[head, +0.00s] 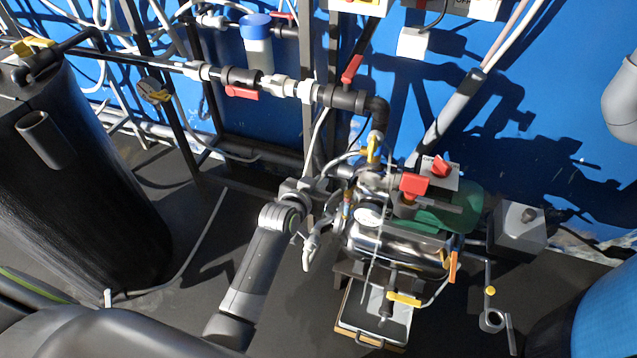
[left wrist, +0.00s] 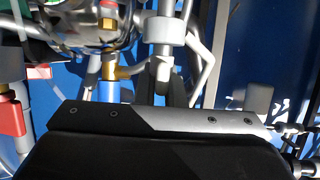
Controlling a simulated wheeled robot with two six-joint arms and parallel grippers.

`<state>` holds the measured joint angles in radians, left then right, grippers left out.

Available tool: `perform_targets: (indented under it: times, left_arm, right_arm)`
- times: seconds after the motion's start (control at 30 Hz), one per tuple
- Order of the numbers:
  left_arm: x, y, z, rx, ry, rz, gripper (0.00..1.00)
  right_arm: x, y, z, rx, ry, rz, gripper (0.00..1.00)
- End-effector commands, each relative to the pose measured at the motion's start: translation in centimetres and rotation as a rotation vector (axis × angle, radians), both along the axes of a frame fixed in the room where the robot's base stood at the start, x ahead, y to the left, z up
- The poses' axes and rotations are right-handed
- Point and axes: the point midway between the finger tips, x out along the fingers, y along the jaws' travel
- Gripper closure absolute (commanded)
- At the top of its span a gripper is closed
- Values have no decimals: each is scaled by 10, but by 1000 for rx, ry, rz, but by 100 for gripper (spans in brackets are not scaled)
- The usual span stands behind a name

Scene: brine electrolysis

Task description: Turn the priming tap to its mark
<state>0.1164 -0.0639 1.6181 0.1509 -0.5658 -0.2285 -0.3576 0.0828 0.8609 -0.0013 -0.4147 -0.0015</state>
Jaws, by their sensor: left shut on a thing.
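The steel pump (head: 400,243) with a green motor (head: 460,207) stands right of centre in the head view. I cannot see the tap's mark. In the left wrist view, a brass fitting (left wrist: 108,70) and the steel pump body (left wrist: 85,25) show beyond my gripper. My right gripper is not in view.
A black pipe line with red valve levers (head: 242,92) runs behind the pump. A black tank (head: 75,190) stands at left, a blue drum (head: 610,310) at lower right. The dark floor between tank and arm is mostly clear.

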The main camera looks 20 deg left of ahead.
Motion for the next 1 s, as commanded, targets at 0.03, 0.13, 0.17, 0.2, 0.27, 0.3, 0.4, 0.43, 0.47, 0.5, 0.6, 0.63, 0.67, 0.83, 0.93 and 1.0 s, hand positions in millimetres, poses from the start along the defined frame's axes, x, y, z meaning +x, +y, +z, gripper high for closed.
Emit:
perform_targets:
  times: [0.03, 0.13, 0.17, 0.2, 0.27, 0.3, 0.4, 0.43, 0.47, 0.5, 0.6, 0.63, 0.67, 0.83, 0.93, 1.0]
  left_arm:
    - [0, 0, 1, 0, 1, 4, 100]
    - [0, 0, 2, -1, 3, 29, 100]
    - [0, 0, 2, -2, 5, 39, 100]
    - [0, 1, 2, -1, 6, 54, 100]
    - [0, 1, 2, 0, 6, 74, 100]
    - [0, 1, 2, 0, 6, 87, 100]
    - [0, 0, 2, 0, 3, 112, 100]
    - [0, 0, 2, 1, 3, 117, 100]
    - [0, 0, 2, 1, 2, 121, 100]
    - [0, 0, 1, 1, 0, 126, 100]
    - [0, 0, 1, 2, -2, 130, 100]
    - [0, 0, 1, 2, -3, 131, 100]
    - [0, 0, 1, 2, -3, 131, 100]
    - [0, 0, 1, 2, -3, 130, 100]
    - [0, 0, 1, 2, -3, 130, 80]
    - [0, 0, 1, 1, -3, 131, 71]
  right_arm:
    - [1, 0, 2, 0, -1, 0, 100]
    - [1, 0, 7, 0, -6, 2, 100]
    - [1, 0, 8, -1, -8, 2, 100]
    - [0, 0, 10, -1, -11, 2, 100]
    - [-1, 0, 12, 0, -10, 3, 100]
    - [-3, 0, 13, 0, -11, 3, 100]
    - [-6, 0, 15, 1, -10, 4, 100]
    - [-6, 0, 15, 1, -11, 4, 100]
    - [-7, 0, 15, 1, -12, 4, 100]
    - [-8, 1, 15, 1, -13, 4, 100]
    - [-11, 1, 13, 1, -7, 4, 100]
    - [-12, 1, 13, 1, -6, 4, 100]
    - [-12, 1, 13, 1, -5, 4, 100]
    - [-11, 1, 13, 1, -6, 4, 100]
    - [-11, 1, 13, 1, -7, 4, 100]
    - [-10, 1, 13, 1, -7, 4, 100]
